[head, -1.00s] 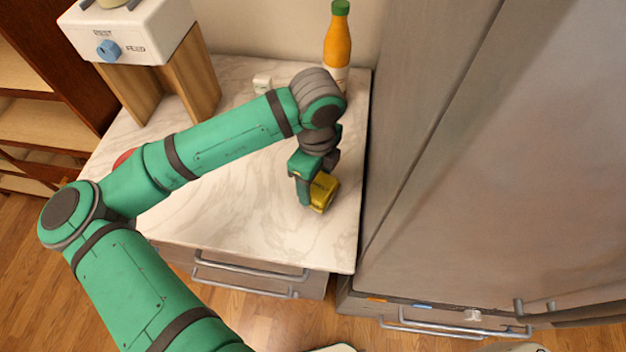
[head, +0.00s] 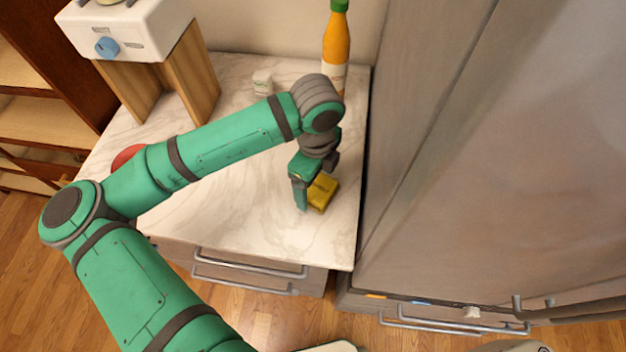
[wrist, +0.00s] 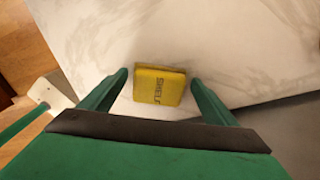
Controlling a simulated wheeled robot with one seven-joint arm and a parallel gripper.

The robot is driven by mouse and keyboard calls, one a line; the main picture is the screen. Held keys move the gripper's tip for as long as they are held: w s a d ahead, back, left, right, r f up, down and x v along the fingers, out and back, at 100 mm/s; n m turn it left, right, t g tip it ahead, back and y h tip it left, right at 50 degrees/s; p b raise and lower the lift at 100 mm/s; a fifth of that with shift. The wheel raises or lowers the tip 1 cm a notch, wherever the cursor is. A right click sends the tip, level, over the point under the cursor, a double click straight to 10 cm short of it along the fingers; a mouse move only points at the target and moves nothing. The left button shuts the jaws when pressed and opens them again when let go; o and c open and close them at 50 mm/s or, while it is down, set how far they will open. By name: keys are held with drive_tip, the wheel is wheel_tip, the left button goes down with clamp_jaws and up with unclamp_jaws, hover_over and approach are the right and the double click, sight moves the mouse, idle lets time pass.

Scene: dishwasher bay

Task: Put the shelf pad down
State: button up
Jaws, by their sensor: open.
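The shelf pad (head: 323,191) is a small yellow block on the white marble counter, near its right side. My gripper (head: 313,193) is right at the pad, pointing down. In the wrist view my gripper (wrist: 160,78) is open, with a gap between each green finger and the pad. The finger on the far side is partly hidden in the head view.
An orange bottle (head: 337,50) stands at the counter's back right, beside the tall grey cabinet (head: 480,170). A small white item (head: 262,82) and a white machine on wooden legs (head: 130,40) stand further back. A red round thing (head: 128,157) is partly behind my arm. The marble counter (head: 270,225) is clear in front.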

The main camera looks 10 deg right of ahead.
sight(315, 183)
wheel_tip(315, 183, up, 12)
idle(0.5)
drive_tip(key=shift+w, duration=0.25)
